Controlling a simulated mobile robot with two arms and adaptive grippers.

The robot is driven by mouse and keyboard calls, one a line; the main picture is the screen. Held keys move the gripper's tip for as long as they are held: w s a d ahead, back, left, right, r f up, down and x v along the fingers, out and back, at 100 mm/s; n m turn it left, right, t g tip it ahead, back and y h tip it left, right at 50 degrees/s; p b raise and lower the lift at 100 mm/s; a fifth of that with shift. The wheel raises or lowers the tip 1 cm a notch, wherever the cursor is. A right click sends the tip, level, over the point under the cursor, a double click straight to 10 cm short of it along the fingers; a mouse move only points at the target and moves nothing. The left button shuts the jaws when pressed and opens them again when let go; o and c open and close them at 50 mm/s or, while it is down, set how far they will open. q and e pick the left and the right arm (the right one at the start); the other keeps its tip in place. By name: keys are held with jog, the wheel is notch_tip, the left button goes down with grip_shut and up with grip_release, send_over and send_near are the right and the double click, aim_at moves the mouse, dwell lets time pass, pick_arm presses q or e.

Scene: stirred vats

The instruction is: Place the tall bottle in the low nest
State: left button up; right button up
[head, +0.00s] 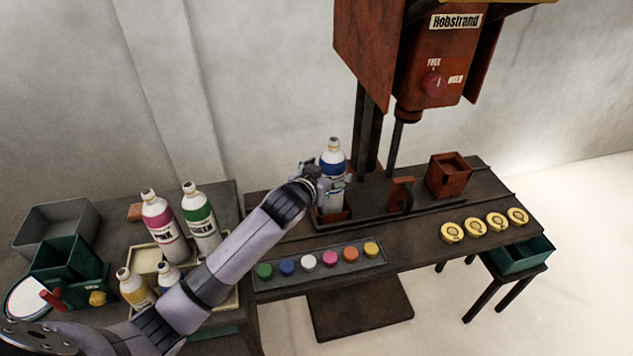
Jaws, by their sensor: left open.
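A tall white bottle with a blue label (333,158) stands upright at the left end of the machine's dark base. Its foot appears to be inside the low red nest (334,218); the arm hides part of both. My left gripper (335,184) is open, with its fingers around or beside the bottle's lower half. I cannot tell whether they touch it. A taller red box-shaped nest (449,178) stands empty-looking at the right of the base. My right gripper is not in view.
The orange Hobstrand machine (440,70) rises behind, its shaft coming down right of the bottle. A tray of coloured buttons (320,262) and several yellow discs (485,227) lie in front. Pink (160,222) and green (201,220) bottles stand at left, beside grey and green bins.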

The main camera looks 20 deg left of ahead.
pick_arm(q)
jog(key=v, duration=0.9)
jog(key=shift+b, duration=0.35)
